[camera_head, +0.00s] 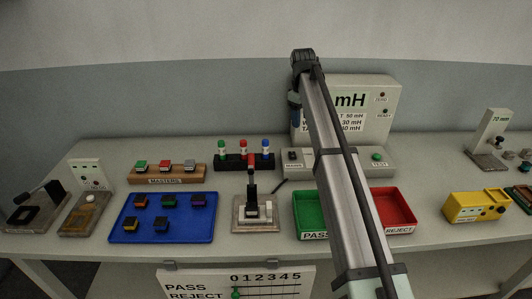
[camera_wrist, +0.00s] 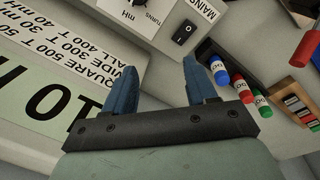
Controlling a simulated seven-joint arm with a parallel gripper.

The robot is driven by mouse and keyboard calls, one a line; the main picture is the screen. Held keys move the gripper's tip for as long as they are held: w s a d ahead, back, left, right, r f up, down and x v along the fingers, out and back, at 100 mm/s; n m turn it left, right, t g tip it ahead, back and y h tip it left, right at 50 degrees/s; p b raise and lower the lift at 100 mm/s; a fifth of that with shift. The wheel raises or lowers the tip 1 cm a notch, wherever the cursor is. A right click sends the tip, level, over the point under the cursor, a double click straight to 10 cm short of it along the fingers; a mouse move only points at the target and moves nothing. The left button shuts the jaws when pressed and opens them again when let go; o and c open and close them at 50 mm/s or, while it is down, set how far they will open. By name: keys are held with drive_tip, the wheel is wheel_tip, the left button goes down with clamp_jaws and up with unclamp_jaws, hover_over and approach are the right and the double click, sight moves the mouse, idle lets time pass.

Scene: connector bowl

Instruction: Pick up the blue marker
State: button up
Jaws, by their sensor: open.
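The blue marker (camera_head: 265,148) stands upright at the right end of a black rack (camera_head: 238,168), beside a red marker (camera_head: 243,149) and a green marker (camera_head: 221,150). In the wrist view, the blue marker (camera_wrist: 217,68) lies just to the right of the right finger, outside the jaws. My gripper (camera_wrist: 163,62) is open and nothing sits between its fingers. In the head view, the blue fingers show in front of the large meter's left edge, above and right of the blue marker. The rest of the gripper is mostly hidden by my arm.
The large meter (camera_head: 373,92) stands close behind the gripper. A masters block (camera_head: 166,181) is left of the rack. A blue tray (camera_head: 180,231), a black-handled fixture (camera_head: 255,212), a green bin (camera_head: 309,205) and a red bin (camera_head: 396,203) stand in front.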

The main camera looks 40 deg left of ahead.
drive_tip(key=g, duration=0.1)
hover_over(265, 148)
drive_tip(key=a, duration=0.1)
drive_tip(key=f, duration=0.7)
drive_tip(key=shift+w+a+f, duration=0.15)
drive_tip(key=shift+w+f, duration=0.05)
drive_tip(key=shift+f, duration=0.05)
drive_tip(key=shift+w+d+f, duration=0.15)
drive_tip(key=shift+f, duration=1.2)
drive_tip(key=shift+w+d+f, duration=0.15)
drive_tip(key=shift+f, duration=1.2)
clamp_jaws()
